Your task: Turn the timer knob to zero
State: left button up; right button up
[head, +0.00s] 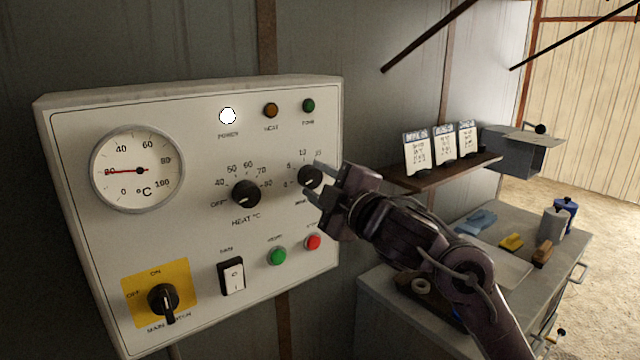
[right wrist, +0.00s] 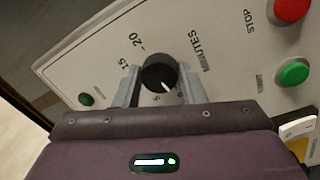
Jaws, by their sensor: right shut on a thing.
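The timer knob (head: 309,176) is a round black dial at the right of the white control panel (head: 215,140), under the green lamp. In the right wrist view the timer knob (right wrist: 159,72) has a white pointer line toward the gripper, seemingly between small marks read as 5 and 0; "15", "20" and "MINUTES" show around it. My right gripper (head: 313,180) is at the knob, one finger on each side, shut on it. In the right wrist view the right gripper (right wrist: 160,88) partly hides the scale. My left gripper is not in view.
The panel also has a heat knob (head: 246,193), a green button (head: 277,256), a red button (head: 313,242), a rocker switch (head: 232,276) and a main switch (head: 163,299). A shelf with cards (head: 445,170) and a cluttered workbench (head: 480,260) are at the right.

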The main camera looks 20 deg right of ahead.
jog(key=o, duration=1)
jog(key=b+v, duration=0.1)
jog(key=v, duration=0.6)
jog(key=shift+s, duration=0.35)
jog(key=shift+d, duration=0.15)
